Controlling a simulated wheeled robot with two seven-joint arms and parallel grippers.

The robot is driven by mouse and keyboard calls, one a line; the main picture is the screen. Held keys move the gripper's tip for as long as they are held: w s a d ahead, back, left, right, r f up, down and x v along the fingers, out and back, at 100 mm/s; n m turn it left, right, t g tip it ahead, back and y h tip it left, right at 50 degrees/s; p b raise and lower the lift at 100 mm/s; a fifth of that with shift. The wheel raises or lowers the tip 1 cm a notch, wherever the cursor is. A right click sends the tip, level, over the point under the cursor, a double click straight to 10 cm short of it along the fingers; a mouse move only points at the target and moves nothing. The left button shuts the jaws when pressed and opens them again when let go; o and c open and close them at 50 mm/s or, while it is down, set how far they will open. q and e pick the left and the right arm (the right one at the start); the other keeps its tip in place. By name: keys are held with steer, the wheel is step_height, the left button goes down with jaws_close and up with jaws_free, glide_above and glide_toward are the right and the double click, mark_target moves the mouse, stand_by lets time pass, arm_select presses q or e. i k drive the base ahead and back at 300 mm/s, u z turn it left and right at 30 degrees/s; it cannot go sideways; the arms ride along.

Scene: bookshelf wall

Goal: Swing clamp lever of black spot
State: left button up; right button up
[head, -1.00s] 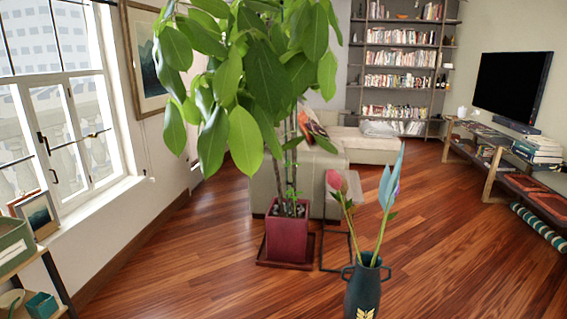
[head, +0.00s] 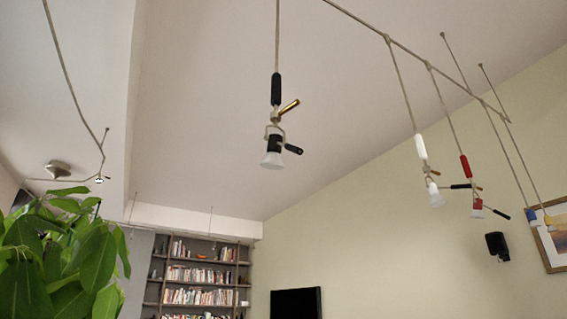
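A black spot lamp (head: 274,144) hangs from the ceiling on a thin rod, near the middle of the head view. It has a black grip on the rod, a black body and a pale, frosted shade facing down. A short black lever (head: 293,149) sticks out to its right, angled slightly down. A brass-coloured lever (head: 289,108) points up and right above the body. I cannot tell which of the two levers is the clamp lever. Neither of my grippers is in view.
A white spot (head: 434,193) and a red spot (head: 477,204) hang to the right from a ceiling rail. A leafy plant (head: 70,262) fills the lower left. A bookshelf (head: 200,275) and a television (head: 296,303) stand beyond. The air around the black spot looks clear.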

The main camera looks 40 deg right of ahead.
mark_target(275, 115)
steer(key=z, duration=1.75)
steer(key=k, duration=0.25)
steer(key=u, duration=0.45)
